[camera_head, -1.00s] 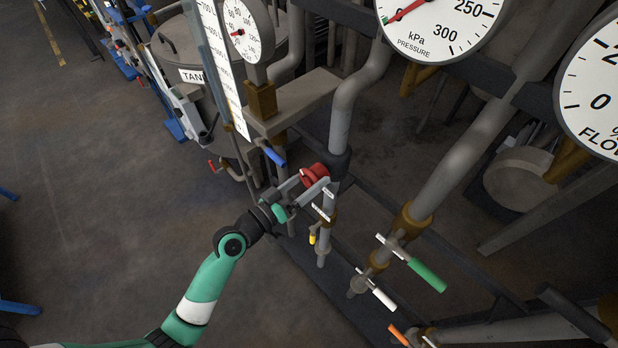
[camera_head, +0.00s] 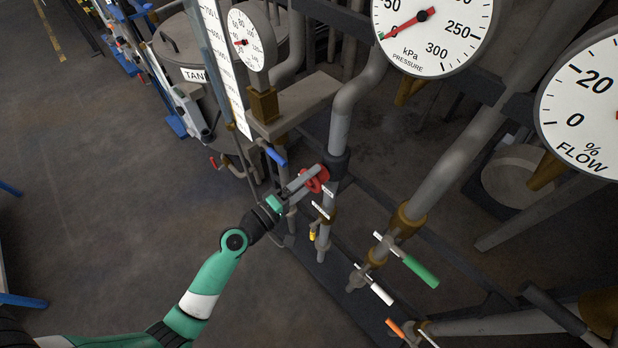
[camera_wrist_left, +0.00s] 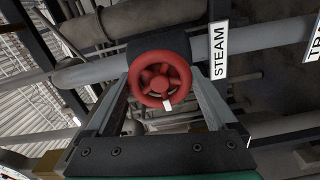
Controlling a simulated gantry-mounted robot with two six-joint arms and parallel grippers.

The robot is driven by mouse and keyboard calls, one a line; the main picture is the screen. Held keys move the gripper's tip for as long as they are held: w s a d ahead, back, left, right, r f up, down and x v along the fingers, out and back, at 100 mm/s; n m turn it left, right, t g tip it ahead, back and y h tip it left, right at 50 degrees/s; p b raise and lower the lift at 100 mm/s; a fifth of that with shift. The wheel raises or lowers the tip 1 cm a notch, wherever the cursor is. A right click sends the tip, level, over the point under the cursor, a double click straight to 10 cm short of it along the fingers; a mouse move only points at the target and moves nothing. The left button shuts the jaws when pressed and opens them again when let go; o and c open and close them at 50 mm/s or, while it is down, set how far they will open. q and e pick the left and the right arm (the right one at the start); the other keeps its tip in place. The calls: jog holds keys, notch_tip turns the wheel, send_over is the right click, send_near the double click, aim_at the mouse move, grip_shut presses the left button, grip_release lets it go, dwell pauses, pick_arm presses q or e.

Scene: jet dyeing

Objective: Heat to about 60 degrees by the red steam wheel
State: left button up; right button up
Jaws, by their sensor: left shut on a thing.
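The red steam wheel (camera_head: 323,174) sits on a vertical grey pipe in the middle of the head view. In the left wrist view the wheel (camera_wrist_left: 160,78) faces me beside a white STEAM label (camera_wrist_left: 219,50), with a small white mark at its lower rim. My left gripper (camera_head: 311,178) is shut on the wheel, with one finger on each side of its rim. A round white dial (camera_head: 251,38) with numbers up to about 100 and a short red needle stands above; its exact reading is too small to tell. My right gripper is not in view.
A pressure dial (camera_head: 432,35) and a FLOW dial (camera_head: 580,100) stand at the upper right. Blue (camera_head: 276,156), yellow (camera_head: 312,236), green (camera_head: 421,272) and white (camera_head: 380,293) valve handles surround the pipes. The floor at the left is mostly clear.

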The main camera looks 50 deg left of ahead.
pick_arm(q)
jog(key=shift+n, duration=0.9)
jog(key=o, duration=1)
jog(key=shift+o, duration=0.2)
jog(key=s+b, duration=0.1)
jog(key=s, duration=1)
jog(key=shift+s+d, duration=0.15)
jog(key=shift+s, duration=0.15)
